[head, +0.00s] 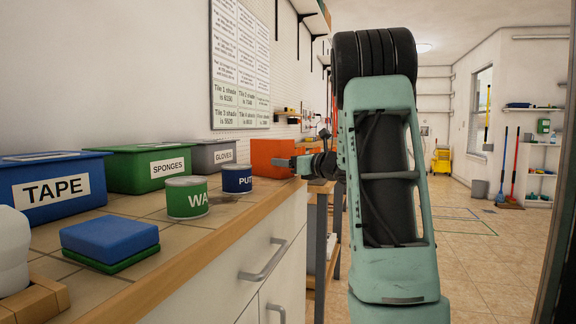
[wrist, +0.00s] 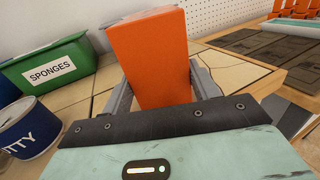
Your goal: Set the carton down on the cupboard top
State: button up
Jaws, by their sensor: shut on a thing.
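The orange carton (head: 272,157) is at the far end of the cupboard top (head: 135,203), by the front edge. My gripper (head: 292,163) reaches in from the right and is shut on the carton. In the wrist view the carton (wrist: 148,62) stands between the two grey fingers, one on each side. Its lower part is hidden behind my gripper's body. Its base is at or just above the tiled top; I cannot tell whether it touches.
Blue tape (head: 50,188), green sponges (head: 150,169) and grey gloves (head: 211,154) bins line the wall. A green can (head: 187,199), a blue putty can (head: 237,179) and a blue sponge (head: 110,240) stand nearer the front. Bare tiles lie between them.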

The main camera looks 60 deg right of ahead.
jog(key=o, duration=1.1)
jog(key=shift+f, duration=0.1)
jog(key=s, duration=0.4)
jog(key=s+a, duration=0.1)
jog(key=s, duration=0.7)
jog(key=shift+a+p, duration=0.15)
jog(key=shift+p, duration=0.2)
